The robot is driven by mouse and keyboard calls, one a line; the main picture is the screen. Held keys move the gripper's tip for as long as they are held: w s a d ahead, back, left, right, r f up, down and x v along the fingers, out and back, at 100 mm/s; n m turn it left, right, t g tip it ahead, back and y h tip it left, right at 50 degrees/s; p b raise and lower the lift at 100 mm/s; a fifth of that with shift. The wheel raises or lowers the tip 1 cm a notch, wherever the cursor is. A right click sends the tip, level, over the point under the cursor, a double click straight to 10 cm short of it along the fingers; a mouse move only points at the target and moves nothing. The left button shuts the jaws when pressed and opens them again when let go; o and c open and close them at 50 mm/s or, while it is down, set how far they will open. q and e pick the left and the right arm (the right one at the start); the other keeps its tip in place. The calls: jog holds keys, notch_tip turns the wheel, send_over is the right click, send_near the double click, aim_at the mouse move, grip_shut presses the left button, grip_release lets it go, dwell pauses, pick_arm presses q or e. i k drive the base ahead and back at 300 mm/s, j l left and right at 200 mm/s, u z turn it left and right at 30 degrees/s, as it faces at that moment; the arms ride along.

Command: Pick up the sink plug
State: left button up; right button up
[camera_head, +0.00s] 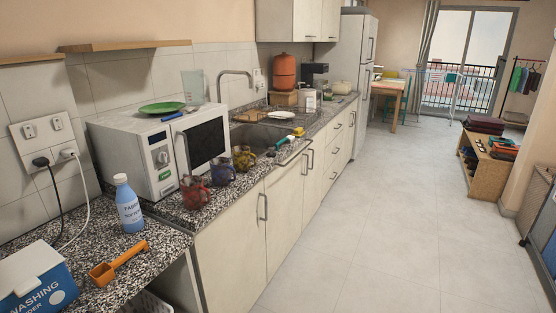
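I cannot pick out the sink plug with certainty. A small dark thing (271,153) lies on the counter at the front edge of the sink; it is too small to tell whether it is the plug. The sink (250,136) is set into the speckled counter beyond the microwave, below a curved tap (236,73). A green-and-white brush-like item (283,142) and a small yellow item (299,131) lie at the sink's front right. Neither of my grippers shows in this view.
A microwave (140,158) with a green plate (162,108) on top stands left of the sink. Several mugs (195,192) line the counter's front edge. A blue bottle (129,206), orange scoop (117,264) and washing-powder box (36,282) stand nearer. The floor (365,235) is clear.

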aim_at(271, 154)
jog(key=i+l+u, duration=0.15)
jog(key=i+l, duration=0.5)
jog(key=i, duration=0.15)
